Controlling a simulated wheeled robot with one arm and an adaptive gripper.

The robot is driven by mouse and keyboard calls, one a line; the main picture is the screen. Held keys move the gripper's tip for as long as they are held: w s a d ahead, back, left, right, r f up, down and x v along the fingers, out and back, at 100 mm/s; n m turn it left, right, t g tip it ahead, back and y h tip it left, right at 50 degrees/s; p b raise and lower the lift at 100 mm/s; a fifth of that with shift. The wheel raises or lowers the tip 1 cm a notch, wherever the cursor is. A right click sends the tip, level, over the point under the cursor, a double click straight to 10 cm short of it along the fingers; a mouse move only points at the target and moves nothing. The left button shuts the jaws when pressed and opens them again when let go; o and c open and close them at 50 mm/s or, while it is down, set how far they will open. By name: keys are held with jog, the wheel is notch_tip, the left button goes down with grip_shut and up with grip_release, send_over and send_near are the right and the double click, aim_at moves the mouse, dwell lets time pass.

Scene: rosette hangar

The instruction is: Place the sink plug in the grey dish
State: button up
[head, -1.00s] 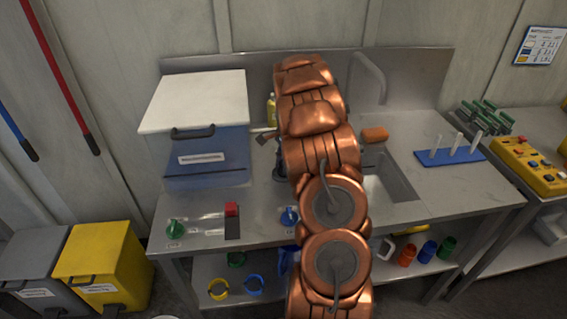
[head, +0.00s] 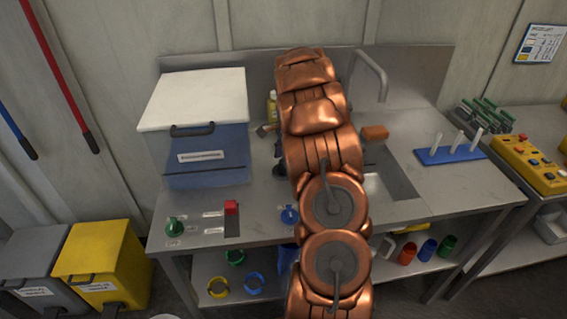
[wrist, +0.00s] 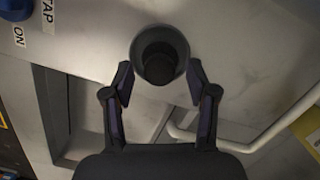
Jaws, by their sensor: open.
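In the wrist view, the grey dish (wrist: 181,45) stands on the steel counter as a round rim just beyond my fingertips. A dark round piece, which looks like the sink plug (wrist: 159,66), shows inside that rim. Whether it rests on the dish's bottom cannot be told. My gripper (wrist: 163,78) is open, one finger on each side of the near part of the dish, with nothing between the fingers. In the head view my copper arm hides the gripper and most of this spot.
The sink basin (head: 394,187) lies right of my arm, with the tap (head: 384,72) behind it. A blue knob (head: 289,215) is at the counter's front. A lidded blue box (head: 205,165) stands left. An orange sponge (head: 374,132) and a blue peg rack (head: 436,157) are right.

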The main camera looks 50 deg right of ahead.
notch_tip(320, 180, up, 10)
jog(key=d+b, duration=0.1)
jog(key=b, duration=0.1)
jog(key=shift+s+d, duration=0.2)
dwell(0.5)
